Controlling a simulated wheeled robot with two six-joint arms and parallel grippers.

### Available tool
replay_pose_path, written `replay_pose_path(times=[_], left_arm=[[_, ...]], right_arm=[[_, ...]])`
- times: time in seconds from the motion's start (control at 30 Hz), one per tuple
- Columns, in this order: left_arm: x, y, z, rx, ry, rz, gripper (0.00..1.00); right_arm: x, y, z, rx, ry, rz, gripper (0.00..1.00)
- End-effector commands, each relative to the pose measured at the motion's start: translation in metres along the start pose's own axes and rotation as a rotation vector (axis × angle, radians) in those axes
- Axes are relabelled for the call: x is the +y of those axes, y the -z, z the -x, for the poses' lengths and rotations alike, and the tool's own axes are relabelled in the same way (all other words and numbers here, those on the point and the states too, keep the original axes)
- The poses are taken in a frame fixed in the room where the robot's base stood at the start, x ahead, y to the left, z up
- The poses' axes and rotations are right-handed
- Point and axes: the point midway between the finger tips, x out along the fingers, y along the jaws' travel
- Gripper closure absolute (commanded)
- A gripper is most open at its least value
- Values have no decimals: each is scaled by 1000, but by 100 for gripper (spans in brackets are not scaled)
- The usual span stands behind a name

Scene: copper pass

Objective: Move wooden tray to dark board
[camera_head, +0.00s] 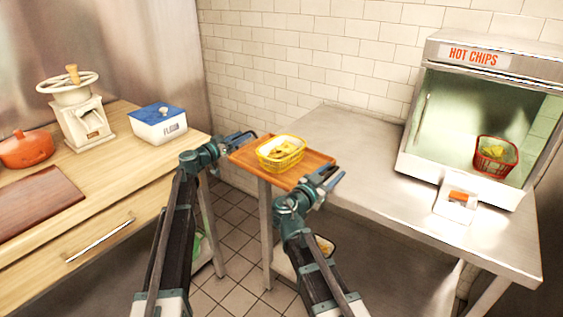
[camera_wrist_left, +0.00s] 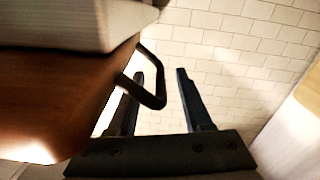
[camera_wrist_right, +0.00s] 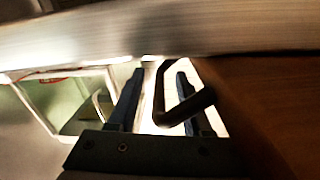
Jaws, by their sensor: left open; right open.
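The wooden tray (camera_head: 318,160) sits at the left end of the steel table, carrying a yellow basket (camera_head: 281,152) with yellow food in it. The dark board (camera_head: 38,203) lies flat on the wooden counter at the left. My left gripper (camera_head: 250,134) is open at the tray's left side. In the left wrist view, the tray's black handle (camera_wrist_left: 152,98) reaches between the open fingers (camera_wrist_left: 160,75). My right gripper (camera_head: 335,178) is open at the tray's right side. In the right wrist view, the other black handle (camera_wrist_right: 160,100) shows between the open fingers (camera_wrist_right: 160,75).
A red pot (camera_head: 26,150), a cream grinder (camera_head: 83,122) and a blue-lidded flour box (camera_head: 157,124) stand on the counter. A floor gap (camera_head: 232,222) separates counter and steel table (camera_head: 370,150). A hot chips cabinet (camera_head: 480,120) holds a red basket (camera_head: 495,157).

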Motion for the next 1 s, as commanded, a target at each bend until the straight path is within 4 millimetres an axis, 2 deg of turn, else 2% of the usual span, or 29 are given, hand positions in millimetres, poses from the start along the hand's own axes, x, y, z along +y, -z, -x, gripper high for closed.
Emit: replay_pose_path(times=[0.13,0.4,1.0], left_arm=[[0,0,0,0,0,0,52],[-1,0,0,0,1,0,100],[-6,0,2,-1,11,-4,100]], right_arm=[[0,0,0,0,0,0,52],[1,0,0,0,-2,0,100],[6,-1,0,-2,-11,-1,100]])
